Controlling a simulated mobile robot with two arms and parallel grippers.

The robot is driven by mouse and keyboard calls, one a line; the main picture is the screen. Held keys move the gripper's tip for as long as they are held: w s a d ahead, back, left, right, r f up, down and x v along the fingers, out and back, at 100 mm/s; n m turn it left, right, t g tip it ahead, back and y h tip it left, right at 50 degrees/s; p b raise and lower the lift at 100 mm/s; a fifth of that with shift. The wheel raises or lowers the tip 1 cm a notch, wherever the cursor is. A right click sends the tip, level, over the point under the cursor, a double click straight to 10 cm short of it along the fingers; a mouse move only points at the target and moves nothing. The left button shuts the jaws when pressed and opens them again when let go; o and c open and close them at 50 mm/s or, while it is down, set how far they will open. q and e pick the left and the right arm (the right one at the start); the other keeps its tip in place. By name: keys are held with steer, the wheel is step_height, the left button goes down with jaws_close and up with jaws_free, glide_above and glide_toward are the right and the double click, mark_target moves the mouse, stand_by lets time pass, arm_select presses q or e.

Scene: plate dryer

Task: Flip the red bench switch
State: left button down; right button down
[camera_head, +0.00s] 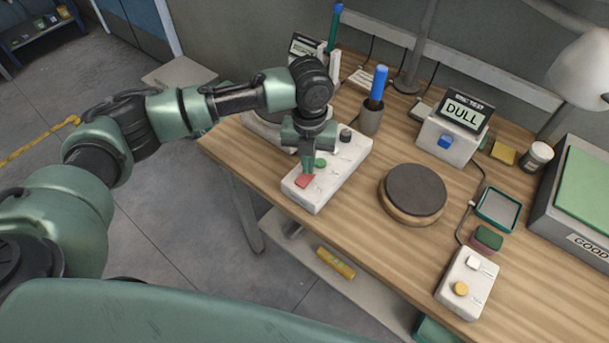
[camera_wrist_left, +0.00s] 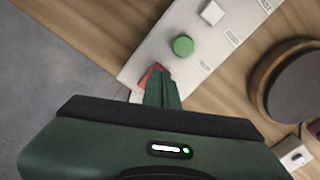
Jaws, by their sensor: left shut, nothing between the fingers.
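The red bench switch (camera_head: 305,181) sits at the near end of a white control panel (camera_head: 325,190) on the wooden bench. In the left wrist view the red switch (camera_wrist_left: 150,74) is partly hidden behind my fingers. My left gripper (camera_head: 308,170) is shut and empty. It points down at the panel, its tips right at the red switch. I cannot tell whether they touch it. A green round button (camera_head: 320,163) is just beyond the switch; it also shows in the left wrist view (camera_wrist_left: 183,46). My right gripper is not in view.
A round dark turntable (camera_head: 415,190) stands right of the panel. A cup with a blue-handled tool (camera_head: 371,118) is behind it. A second white box (camera_head: 466,282) with a yellow button is at the near right. A "DULL" display (camera_head: 463,113) stands at the back. Bare wood lies between panel and turntable.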

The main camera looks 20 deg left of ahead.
arm_select(q)
steer(key=shift+f, duration=0.65)
steer(key=shift+r, duration=0.1)
step_height(320, 180, up, 7)
steer(key=p, duration=0.7)
stand_by(0.4)
stand_by(0.3)
